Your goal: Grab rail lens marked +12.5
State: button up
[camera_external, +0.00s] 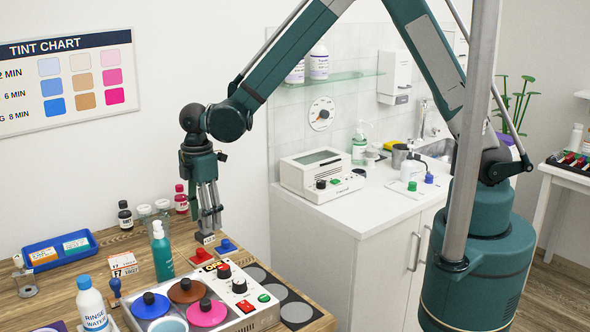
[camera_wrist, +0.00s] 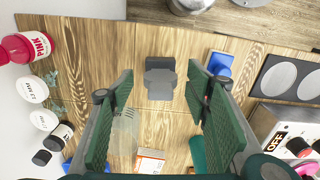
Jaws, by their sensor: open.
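A small dark grey block (camera_external: 205,239) with a pale label stands on the wooden table below my gripper (camera_external: 209,222) in the external view. The label is too small to read for certain, so I cannot confirm +12.5. In the wrist view a stepped dark grey piece (camera_wrist: 160,78), seen from above, lies between the two green finger pads of my gripper (camera_wrist: 161,88). It looks like the same block. My gripper is open, pointing down, with a gap on each side of the piece. No round lens glass is visible on it from these angles.
A teal pump bottle (camera_external: 162,251) is left of the block. The control panel and dye pots (camera_external: 206,312) are in front. A see-through item (camera_wrist: 124,130) and a pink bottle (camera_wrist: 28,47) show in the wrist view.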

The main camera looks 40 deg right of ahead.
jog(key=shift+f, duration=1.95)
jog(key=c, duration=1.1)
jog(key=shift+o, duration=0.2)
jog(key=shift+r, duration=0.1)
jog(key=shift+r, duration=4.9)
